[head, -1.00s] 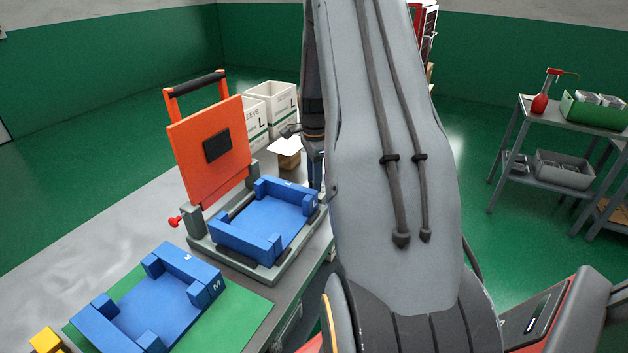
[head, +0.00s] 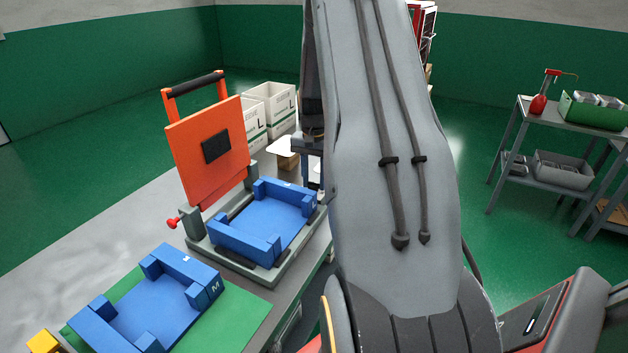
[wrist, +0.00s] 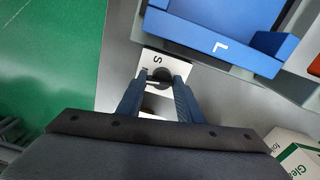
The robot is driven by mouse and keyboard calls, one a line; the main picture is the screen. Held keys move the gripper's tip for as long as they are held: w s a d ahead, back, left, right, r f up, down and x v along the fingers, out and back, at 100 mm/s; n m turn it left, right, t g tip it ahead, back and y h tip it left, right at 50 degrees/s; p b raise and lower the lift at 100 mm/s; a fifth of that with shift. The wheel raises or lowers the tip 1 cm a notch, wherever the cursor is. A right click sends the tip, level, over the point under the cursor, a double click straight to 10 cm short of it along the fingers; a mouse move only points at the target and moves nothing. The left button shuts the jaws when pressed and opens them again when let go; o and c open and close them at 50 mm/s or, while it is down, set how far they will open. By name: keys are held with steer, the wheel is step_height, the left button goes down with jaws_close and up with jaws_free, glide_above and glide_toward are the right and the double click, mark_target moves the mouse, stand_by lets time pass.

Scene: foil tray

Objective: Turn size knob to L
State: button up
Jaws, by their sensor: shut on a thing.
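The size knob (wrist: 162,74) is a dark round knob on a white plate (wrist: 182,64) marked with a letter S (wrist: 158,60); other letters are hidden. My gripper (wrist: 161,79) is shut on the knob, its two blue-grey fingers on either side of it. A light pointer bar shows at the knob between the fingers; its exact setting is hard to read. In the head view my arm hides the knob, and the white plate shows in part (head: 282,147) beside my wrist.
A blue nest (head: 262,222) sits in the press under its raised orange lid (head: 207,150). Another blue nest marked M (head: 150,312) lies on a green mat (head: 232,318). White boxes marked L (head: 272,105) stand behind. A shelf cart (head: 570,118) is at right.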

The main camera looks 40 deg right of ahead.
steer(key=n, duration=0.4)
steer(key=shift+w+r+n, duration=0.1)
steer(key=shift+n, duration=0.2)
steer(key=shift+d+n, duration=0.1)
steer(key=shift+n, duration=2.4)
steer(key=shift+w, duration=0.1)
steer(key=o, duration=1.1)
steer(key=shift+r+b, duration=1)
steer(key=shift+r, duration=2.85)
